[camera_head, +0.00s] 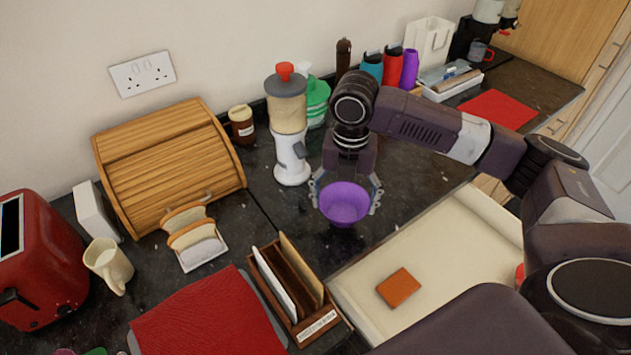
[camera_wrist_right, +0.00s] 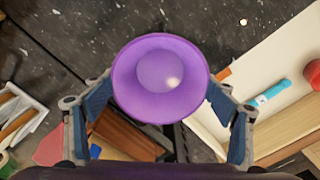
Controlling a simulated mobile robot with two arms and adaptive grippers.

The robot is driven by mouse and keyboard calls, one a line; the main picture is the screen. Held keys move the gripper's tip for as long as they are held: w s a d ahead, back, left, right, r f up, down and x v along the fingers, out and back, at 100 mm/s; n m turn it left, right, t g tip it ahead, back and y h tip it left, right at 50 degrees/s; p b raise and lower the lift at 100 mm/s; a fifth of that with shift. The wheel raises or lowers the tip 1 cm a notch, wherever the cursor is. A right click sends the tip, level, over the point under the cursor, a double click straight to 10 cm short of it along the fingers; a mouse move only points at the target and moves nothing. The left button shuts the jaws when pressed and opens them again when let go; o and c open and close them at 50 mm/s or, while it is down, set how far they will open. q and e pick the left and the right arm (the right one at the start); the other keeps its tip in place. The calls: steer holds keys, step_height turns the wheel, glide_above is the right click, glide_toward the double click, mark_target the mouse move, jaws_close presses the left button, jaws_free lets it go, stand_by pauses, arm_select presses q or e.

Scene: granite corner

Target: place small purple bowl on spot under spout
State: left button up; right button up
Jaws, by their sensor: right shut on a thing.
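A small purple bowl (camera_head: 343,206) is between the fingers of my right gripper (camera_head: 346,192), which is shut on it. A dispenser (camera_head: 290,150) with an orange knob, a clear tan-filled hopper and a white base with a grey spout stands just left of the bowl. The bowl is apart from it. My left gripper is out of view.
A wooden file rack (camera_head: 295,290), toast rack (camera_head: 195,235) and bread box (camera_head: 168,160) stand left. Counter between dispenser and bowl is bare.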

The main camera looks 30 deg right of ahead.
steer(key=w, duration=0.3)
steer(key=w+a+p, duration=0.1)
steer(key=w, duration=0.2)
steer(key=w+p, duration=0.1)
steer(key=w, duration=0.2)
steer(key=shift+w+a, duration=0.35)
steer(key=shift+w, duration=0.05)
step_height(320, 180, down, 3)
steer(key=shift+r+p, duration=0.2)
steer(key=shift+p, duration=0.75)
steer(key=shift+f, duration=0.3)
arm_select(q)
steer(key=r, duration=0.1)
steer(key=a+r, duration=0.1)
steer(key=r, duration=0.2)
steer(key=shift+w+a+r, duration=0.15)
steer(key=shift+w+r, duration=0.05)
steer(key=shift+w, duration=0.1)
arm_select(e)
steer(key=shift+f, duration=0.1)
steer(key=shift+f, duration=0.15)
steer(key=o, duration=1.3)
steer(key=shift+r, duration=0.2)
